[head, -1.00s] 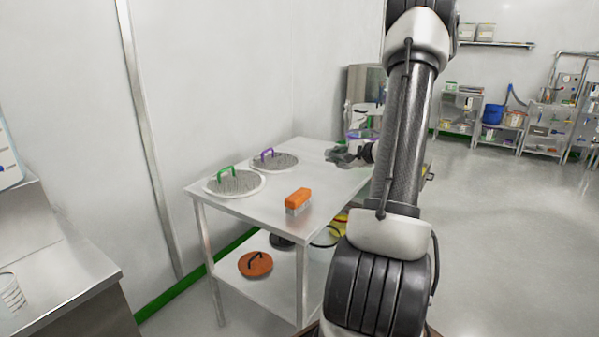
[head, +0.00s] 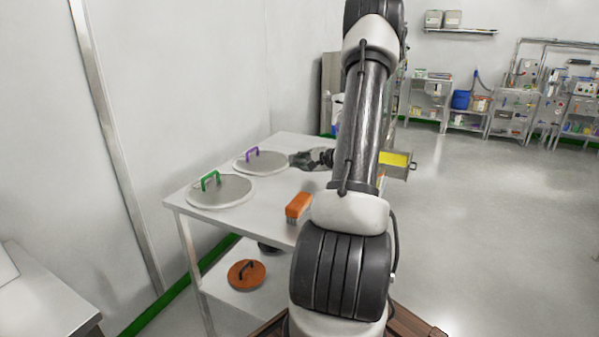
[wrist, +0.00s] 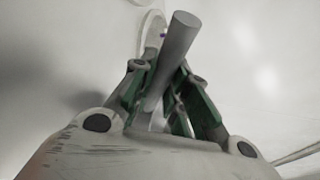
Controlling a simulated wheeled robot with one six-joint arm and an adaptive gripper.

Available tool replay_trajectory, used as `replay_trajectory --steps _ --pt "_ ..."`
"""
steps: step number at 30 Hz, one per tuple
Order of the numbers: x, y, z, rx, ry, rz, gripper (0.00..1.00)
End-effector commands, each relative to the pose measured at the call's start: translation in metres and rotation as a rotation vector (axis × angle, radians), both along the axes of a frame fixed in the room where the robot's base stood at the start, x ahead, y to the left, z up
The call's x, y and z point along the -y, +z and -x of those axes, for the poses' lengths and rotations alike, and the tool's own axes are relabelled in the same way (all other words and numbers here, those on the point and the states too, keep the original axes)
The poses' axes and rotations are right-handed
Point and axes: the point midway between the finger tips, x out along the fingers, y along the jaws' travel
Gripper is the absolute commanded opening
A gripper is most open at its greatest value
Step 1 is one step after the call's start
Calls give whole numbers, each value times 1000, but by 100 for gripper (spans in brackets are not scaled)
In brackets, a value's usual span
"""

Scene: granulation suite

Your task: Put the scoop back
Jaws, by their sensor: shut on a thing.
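My gripper (head: 302,160) is low over the back part of the steel table (head: 262,212), beside the sieve-like disc with a purple handle. In the wrist view my gripper (wrist: 160,88) is closed around a plain grey rod (wrist: 178,42), which looks like the scoop's handle. The rod stands tilted between the green-grey fingers, its round end toward the camera. The scoop's bowl cannot be made out in either view, and I cannot tell whether it touches the table.
On the table are a disc with a purple handle (head: 260,160), a disc with a green handle (head: 221,191) and an orange brush (head: 298,206). A red-brown lid (head: 246,274) lies on the lower shelf. A yellow-marked metal box (head: 396,160) shows right of my arm. Open floor lies right.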

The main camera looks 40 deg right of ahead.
Motion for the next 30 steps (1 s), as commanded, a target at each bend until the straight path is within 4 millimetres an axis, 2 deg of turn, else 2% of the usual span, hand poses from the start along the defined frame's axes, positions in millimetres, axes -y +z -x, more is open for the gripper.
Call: replay_trajectory --steps 7,17,18,21,30 --pt "0 -36 0 0 0 -3 0" --pt "0 -39 0 0 1 0 0" --pt "0 -40 0 0 1 -1 18" --pt "0 -39 0 0 0 0 36" --pt "0 -39 0 0 0 0 38"
